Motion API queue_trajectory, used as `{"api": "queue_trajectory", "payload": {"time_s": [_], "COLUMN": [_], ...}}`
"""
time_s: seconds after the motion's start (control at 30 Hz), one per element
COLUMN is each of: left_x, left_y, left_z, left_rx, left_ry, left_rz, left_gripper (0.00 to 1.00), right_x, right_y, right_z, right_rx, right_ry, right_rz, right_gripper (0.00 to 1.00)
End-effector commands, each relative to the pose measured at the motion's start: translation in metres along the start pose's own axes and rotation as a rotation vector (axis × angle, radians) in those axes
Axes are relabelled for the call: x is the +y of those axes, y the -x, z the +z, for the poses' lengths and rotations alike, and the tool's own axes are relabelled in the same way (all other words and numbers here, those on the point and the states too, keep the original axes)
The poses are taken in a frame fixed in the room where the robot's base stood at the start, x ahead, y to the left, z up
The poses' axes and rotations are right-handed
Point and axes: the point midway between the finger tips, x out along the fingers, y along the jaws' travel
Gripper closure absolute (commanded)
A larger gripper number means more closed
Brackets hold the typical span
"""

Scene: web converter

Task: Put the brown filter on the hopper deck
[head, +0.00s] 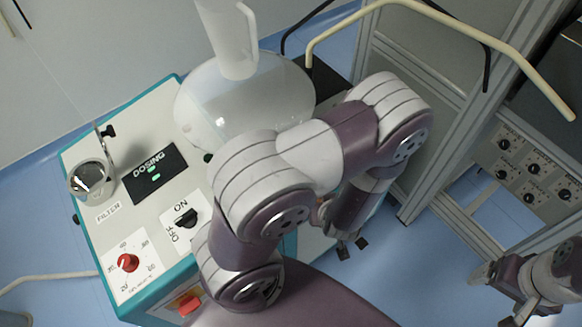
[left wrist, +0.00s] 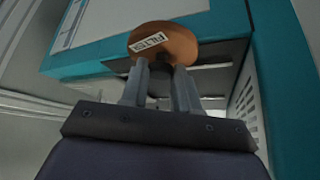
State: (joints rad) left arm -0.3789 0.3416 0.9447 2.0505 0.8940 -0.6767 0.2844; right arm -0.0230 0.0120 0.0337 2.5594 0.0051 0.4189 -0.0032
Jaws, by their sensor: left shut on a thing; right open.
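The brown filter (left wrist: 178,38) is a round disc with a white FILTER label, seen in the left wrist view. My left gripper (left wrist: 160,72) is shut on it, in front of a teal-edged machine side with a dark opening. In the head view my left arm hides the filter; only dark finger parts of the left gripper (head: 351,246) show below the arm, right of the machine. The pale deck (head: 130,215) with teal edges carries the hopper (head: 245,105). My right gripper (head: 497,285) is open and empty at the lower right.
On the deck are a metal-rimmed glass cup (head: 91,180) beside a FILTER label, a black DOSING panel (head: 150,172), a black ON/OFF switch (head: 187,217) and a red knob (head: 127,263). A grey frame (head: 425,160) and a cream pipe (head: 440,15) stand right of the machine.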

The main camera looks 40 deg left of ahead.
Motion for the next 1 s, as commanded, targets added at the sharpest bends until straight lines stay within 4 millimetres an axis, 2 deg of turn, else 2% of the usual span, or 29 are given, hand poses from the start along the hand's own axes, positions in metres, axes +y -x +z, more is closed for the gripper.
{"api": "queue_trajectory", "payload": {"time_s": [0.03,0.07,0.17,0.6,0.87,1.0], "left_x": [-0.011,-0.018,-0.031,-0.047,-0.050,-0.055], "left_y": [-0.009,-0.009,-0.012,-0.065,-0.082,-0.096], "left_z": [0.012,0.015,0.010,-0.078,-0.103,-0.127], "left_rx": [0.000,0.000,0.001,0.001,0.001,0.001], "left_ry": [0.045,0.073,0.130,0.134,0.130,0.132], "left_rz": [-0.029,-0.046,-0.079,-0.081,-0.079,-0.080], "left_gripper": [1.00,1.00,1.00,1.00,1.00,1.00], "right_x": [0.000,0.000,0.000,0.000,0.000,0.000], "right_y": [-0.013,-0.015,-0.014,0.004,0.008,0.014], "right_z": [0.002,0.002,0.002,0.000,-0.001,-0.002], "right_rx": [0.000,0.000,0.000,0.001,0.001,0.001], "right_ry": [0.000,0.000,0.000,0.000,0.000,0.000], "right_rz": [0.000,0.000,0.000,0.000,0.000,0.000], "right_gripper": [0.13,0.13,0.13,0.13,0.13,0.13]}}
